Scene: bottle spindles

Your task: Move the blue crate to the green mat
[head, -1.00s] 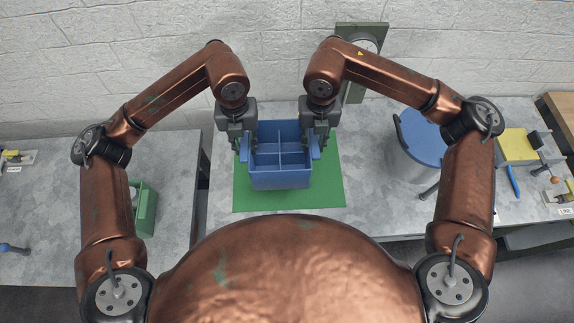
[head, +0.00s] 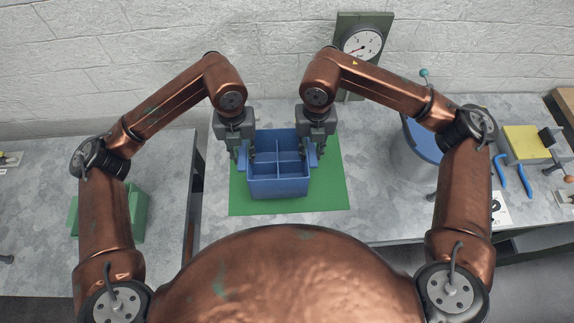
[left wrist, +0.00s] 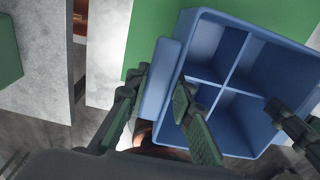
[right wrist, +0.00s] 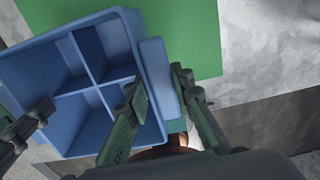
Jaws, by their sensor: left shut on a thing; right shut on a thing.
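The blue crate (head: 279,188) has several square compartments, all empty. It is over the green mat (head: 325,195), inside the mat's outline in the head view; I cannot tell whether its base touches the mat. My left gripper (head: 243,160) is shut on the crate's left side handle, which shows between its fingers in the left wrist view (left wrist: 157,85). My right gripper (head: 313,158) is shut on the right side handle, seen in the right wrist view (right wrist: 160,85). The crate looks about level.
A green box (head: 135,212) sits on the left table. A gauge (head: 362,43) stands at the wall. Blue-handled pliers (head: 512,172) and a yellow block (head: 525,143) lie at far right. A gap separates the tables.

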